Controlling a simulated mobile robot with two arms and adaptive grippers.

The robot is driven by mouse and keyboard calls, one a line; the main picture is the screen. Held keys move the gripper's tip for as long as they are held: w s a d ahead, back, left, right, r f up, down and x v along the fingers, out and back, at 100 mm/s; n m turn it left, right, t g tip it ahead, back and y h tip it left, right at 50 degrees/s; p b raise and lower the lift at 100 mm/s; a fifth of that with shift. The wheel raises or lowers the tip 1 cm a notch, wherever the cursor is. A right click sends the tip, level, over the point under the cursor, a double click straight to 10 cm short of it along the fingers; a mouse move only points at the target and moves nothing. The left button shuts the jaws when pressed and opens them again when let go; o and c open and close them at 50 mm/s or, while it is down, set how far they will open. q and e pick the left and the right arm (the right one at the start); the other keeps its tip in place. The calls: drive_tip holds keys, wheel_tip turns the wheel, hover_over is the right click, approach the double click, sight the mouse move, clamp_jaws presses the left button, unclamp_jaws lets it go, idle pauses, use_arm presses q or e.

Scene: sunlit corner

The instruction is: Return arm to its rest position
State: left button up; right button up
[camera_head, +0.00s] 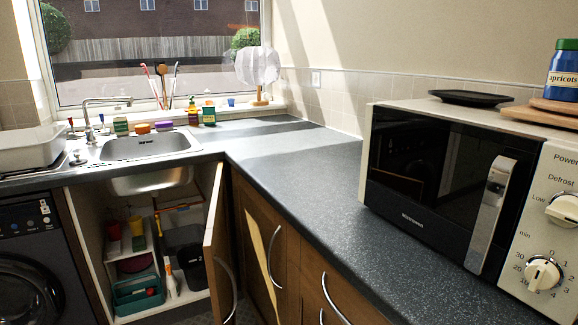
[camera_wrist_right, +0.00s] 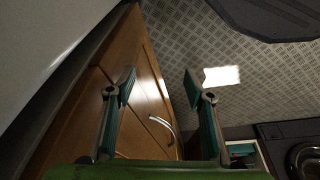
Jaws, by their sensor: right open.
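My right gripper (camera_wrist_right: 160,90) shows in the right wrist view with its two fingers spread apart and nothing between them. Behind it are the brown cabinet fronts (camera_wrist_right: 85,125) and a curved metal handle (camera_wrist_right: 162,124). A gap shows between the fingers and the cabinet, but its size is hard to judge. Neither gripper shows in the head view, and my left gripper is in no view.
In the head view the cabinet door (camera_head: 217,250) under the sink (camera_head: 150,146) stands open, showing a teal caddy (camera_head: 138,290) and a dark bin (camera_head: 192,268). A microwave (camera_head: 440,190) stands on the right of the worktop (camera_head: 300,170). The worktop's middle is clear.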

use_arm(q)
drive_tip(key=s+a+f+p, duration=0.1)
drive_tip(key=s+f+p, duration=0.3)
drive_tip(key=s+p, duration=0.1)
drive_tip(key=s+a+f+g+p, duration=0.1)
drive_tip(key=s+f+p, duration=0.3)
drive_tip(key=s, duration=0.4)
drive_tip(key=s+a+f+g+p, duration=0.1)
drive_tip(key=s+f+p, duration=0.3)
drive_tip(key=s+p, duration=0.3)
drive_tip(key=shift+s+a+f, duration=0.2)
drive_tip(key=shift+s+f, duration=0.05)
use_arm(e)
drive_tip(key=s+d+f+g, duration=0.1)
drive_tip(key=s+f, duration=0.5)
drive_tip(key=s, duration=0.4)
drive_tip(key=s+d+f+g, duration=0.1)
drive_tip(key=s+d+f, duration=0.1)
drive_tip(key=s+f, duration=0.4)
drive_tip(key=s, duration=0.4)
drive_tip(key=shift+s+d+f, duration=0.2)
drive_tip(key=shift+s+f, duration=0.05)
drive_tip(key=shift+a+n, duration=0.1)
drive_tip(key=shift+n, duration=0.2)
